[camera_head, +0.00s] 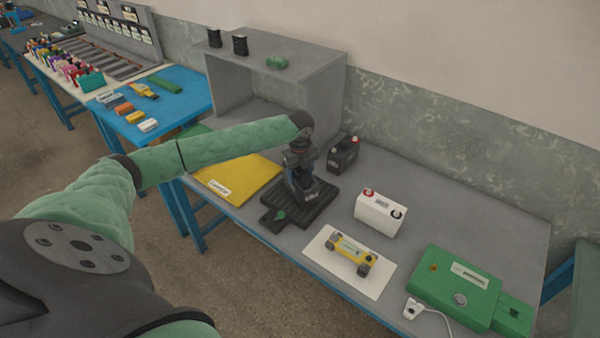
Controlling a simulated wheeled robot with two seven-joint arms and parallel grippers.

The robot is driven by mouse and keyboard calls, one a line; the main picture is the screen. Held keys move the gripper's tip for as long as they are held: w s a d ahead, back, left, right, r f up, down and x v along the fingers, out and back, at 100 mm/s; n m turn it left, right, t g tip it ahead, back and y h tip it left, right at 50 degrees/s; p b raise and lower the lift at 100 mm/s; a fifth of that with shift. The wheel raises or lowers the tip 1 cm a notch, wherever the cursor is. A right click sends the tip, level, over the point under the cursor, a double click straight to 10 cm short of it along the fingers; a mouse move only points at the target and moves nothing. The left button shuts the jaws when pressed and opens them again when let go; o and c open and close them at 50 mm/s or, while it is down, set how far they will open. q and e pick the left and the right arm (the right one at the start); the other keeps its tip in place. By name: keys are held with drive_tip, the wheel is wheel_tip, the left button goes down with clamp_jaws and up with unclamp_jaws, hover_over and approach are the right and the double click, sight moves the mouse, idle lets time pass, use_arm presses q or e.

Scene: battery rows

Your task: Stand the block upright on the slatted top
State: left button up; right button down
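The black slatted top (325,209) is a low ribbed platform on the grey bench, with a small tab carrying a green knob at its front left. My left gripper (302,189) points down over its middle. Dark shapes between and around the fingers blend together, so I cannot tell whether they close on a block or whether anything there touches the slats. No separate block shows clearly on the slats. A black battery-like block (344,155) with a red terminal stands upright on the bench just behind the platform. My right gripper is not in view.
A white battery (380,213) stands right of the platform. A yellow device (349,250) lies on a white sheet (317,250) in front. A green box (454,287) is at right, a yellow folder (240,180) at left, a grey shelf (318,76) behind. The bench's back right is clear.

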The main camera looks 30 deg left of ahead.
use_arm(q)
drive_tip(key=o, duration=0.3)
drive_tip(key=shift+o, duration=0.2)
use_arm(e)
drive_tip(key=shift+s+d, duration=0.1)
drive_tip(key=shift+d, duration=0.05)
use_arm(q)
drive_tip(key=shift+r, duration=0.1)
drive_tip(key=shift+r, duration=0.15)
drive_tip(key=shift+d+r+b, duration=0.1)
drive_tip(key=shift+r+b, duration=0.55)
drive_tip(key=shift+r, duration=0.2)
wheel_tip(320, 180, up, 9)
drive_tip(key=b, duration=0.3)
drive_tip(key=shift+f, duration=0.15)
drive_tip(key=shift+r, duration=0.7)
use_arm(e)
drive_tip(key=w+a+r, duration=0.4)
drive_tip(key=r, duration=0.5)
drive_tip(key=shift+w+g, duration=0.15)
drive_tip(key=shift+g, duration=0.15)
use_arm(q)
drive_tip(key=shift+f, duration=0.1)
